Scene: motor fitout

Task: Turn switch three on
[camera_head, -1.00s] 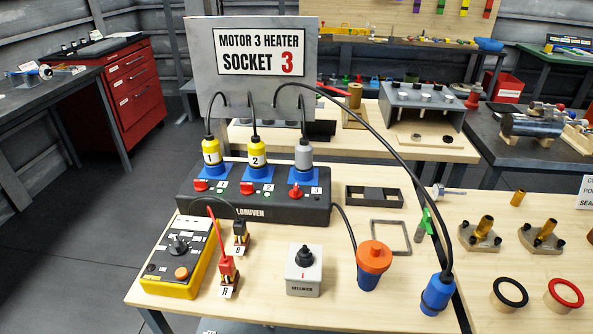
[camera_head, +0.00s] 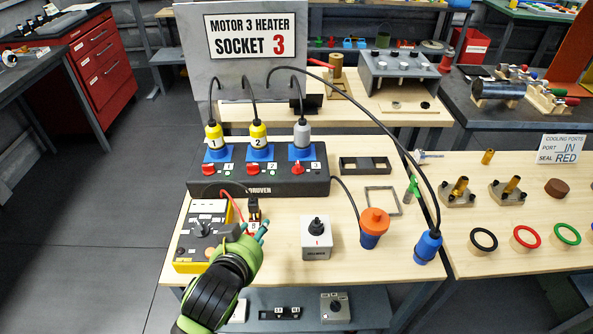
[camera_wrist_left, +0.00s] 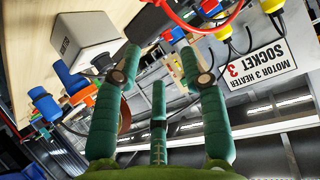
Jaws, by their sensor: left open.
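Switch three, a small red knob (camera_head: 297,169), sits on the black socket block (camera_head: 300,187) below the grey plug (camera_head: 302,133) in the rightmost socket. Its setting is too small to tell. Two more red switches, one (camera_head: 226,169) and two (camera_head: 264,168), sit to its left below yellow plugs. My left gripper (camera_head: 257,232) is open and empty in front of the block, low and left of switch three and apart from it. It also shows open in the left wrist view (camera_wrist_left: 155,55). My right gripper is not in view.
A sign board (camera_head: 247,61) reads "Motor 3 Heater Socket 3". A yellow meter (camera_head: 190,255) stands left of my gripper, with a red lead nearby. A grey knob box (camera_head: 316,240), an orange-capped blue connector (camera_head: 373,228) and a blue plug (camera_head: 427,247) stand to the right.

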